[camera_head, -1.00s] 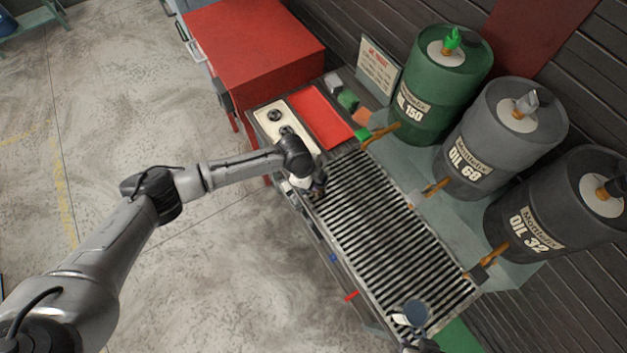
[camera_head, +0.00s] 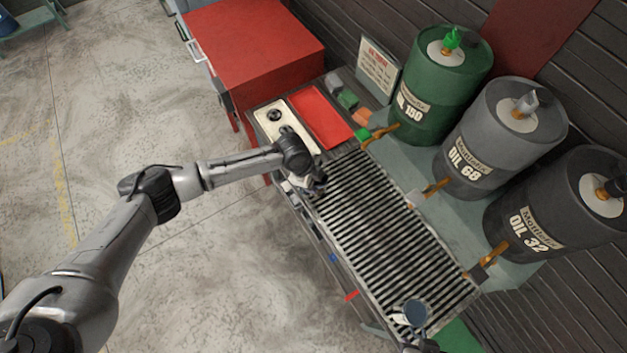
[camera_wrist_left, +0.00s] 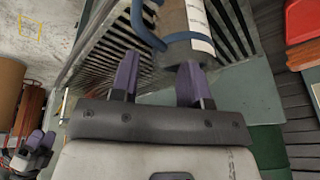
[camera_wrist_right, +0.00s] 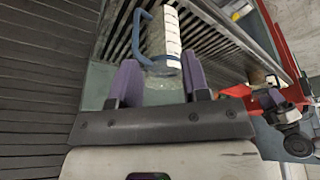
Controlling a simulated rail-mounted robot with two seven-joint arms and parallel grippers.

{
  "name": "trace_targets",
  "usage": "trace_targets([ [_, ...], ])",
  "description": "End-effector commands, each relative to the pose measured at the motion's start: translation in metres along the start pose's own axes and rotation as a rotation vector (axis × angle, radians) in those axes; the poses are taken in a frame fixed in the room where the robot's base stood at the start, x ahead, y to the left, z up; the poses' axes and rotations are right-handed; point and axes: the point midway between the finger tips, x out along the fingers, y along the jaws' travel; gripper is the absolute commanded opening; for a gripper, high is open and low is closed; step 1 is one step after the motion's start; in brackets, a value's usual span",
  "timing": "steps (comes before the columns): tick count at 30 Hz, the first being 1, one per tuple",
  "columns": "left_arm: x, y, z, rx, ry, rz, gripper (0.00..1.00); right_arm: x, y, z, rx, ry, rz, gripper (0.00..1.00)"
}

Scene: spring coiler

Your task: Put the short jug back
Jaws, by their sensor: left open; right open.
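A jug (camera_head: 414,313) with a grey-blue open top stands at the near end of the slatted grille. My right gripper (camera_head: 428,343) is at its near side, mostly cut off by the frame edge. In the left wrist view, a greyish jug (camera_wrist_left: 185,25) with a blue handle and white label is just beyond the open left fingers (camera_wrist_left: 160,75). My left gripper (camera_head: 317,187) is over the grille's far-left corner. Which jug is short I cannot tell.
The slatted grille (camera_head: 385,225) is mostly bare. A green drum (camera_head: 438,85), a grey drum (camera_head: 498,130) and a dark drum (camera_head: 555,205) with taps line its right side. A red tray (camera_head: 320,117) and a light panel (camera_head: 272,128) lie beyond it, before a red cabinet (camera_head: 253,45).

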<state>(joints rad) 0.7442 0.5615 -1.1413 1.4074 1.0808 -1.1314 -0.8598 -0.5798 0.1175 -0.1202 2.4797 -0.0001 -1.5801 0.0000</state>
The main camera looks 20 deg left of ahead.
Motion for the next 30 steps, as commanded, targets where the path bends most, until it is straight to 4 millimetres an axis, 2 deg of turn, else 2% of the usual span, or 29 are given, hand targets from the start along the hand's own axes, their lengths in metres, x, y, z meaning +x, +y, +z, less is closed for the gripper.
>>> trace_targets([
  [9,-0.058,-0.001,0.001,0.001,-0.001,-0.004,0.42,-0.001,-0.001,-0.001,0.002,0.001,-0.002,0.43],
  [15,-0.089,-0.001,0.000,0.002,0.000,-0.004,0.42,-0.001,0.000,-0.001,0.001,0.000,-0.001,0.43],
  [21,-0.108,-0.001,0.000,0.000,0.000,-0.002,0.42,-0.001,0.001,0.000,-0.002,0.000,0.002,0.43],
  [30,-0.114,0.000,0.000,0.000,0.000,-0.002,0.42,-0.001,0.002,0.000,-0.007,-0.001,0.005,0.43],
])
